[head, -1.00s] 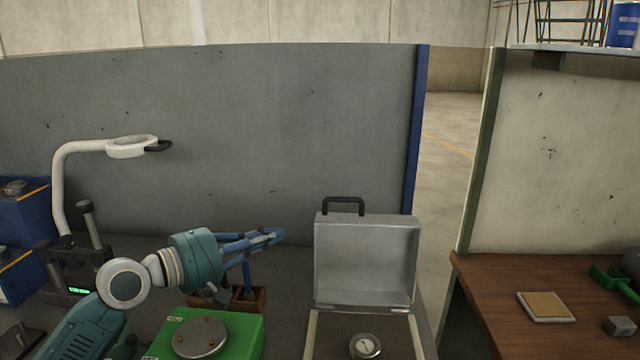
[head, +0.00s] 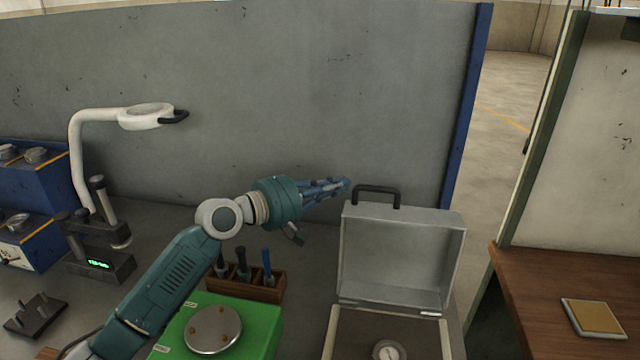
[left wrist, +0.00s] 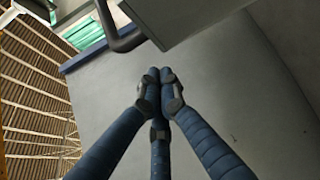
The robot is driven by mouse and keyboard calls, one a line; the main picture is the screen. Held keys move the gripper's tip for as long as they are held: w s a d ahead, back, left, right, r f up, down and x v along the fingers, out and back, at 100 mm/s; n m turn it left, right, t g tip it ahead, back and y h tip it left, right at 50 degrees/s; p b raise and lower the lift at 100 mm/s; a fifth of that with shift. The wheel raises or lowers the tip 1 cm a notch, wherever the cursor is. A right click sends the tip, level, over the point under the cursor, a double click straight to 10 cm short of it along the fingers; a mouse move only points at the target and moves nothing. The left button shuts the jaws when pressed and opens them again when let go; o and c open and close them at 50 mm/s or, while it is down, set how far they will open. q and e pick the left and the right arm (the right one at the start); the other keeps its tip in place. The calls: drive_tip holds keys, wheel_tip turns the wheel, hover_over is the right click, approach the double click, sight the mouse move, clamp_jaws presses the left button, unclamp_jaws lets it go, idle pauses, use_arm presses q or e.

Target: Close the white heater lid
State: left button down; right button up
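The white heater lid (head: 398,255) stands open and upright at the back of its box, its hollow inside facing me. A black handle (head: 376,189) sits on the lid's top edge. It also shows in the left wrist view (left wrist: 120,38), beside the pale lid (left wrist: 185,12). My left gripper (head: 344,184) is just left of the handle, at about its height, pointing right. In the left wrist view its blue fingers meet at the tips (left wrist: 160,86), with nothing between them. The handle is apart from the fingertips there. My right gripper is out of view.
The open heater box (head: 445,338) holds a round dial (head: 389,350). A green scale (head: 258,325) and a wooden tool holder (head: 270,290) lie below my left arm. A magnifier lamp (head: 146,115) stands left. A grey partition (head: 260,100) rises behind. A wooden table (head: 530,285) is right.

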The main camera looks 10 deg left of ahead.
use_arm(q)
drive_tip(key=s+d+p, duration=0.1)
drive_tip(key=s+p, duration=0.1)
drive_tip(key=shift+s+d+r+p, duration=0.15)
drive_tip(key=shift+s+d+p, duration=0.2)
drive_tip(key=shift+s+p, duration=0.05)
idle(0.3)
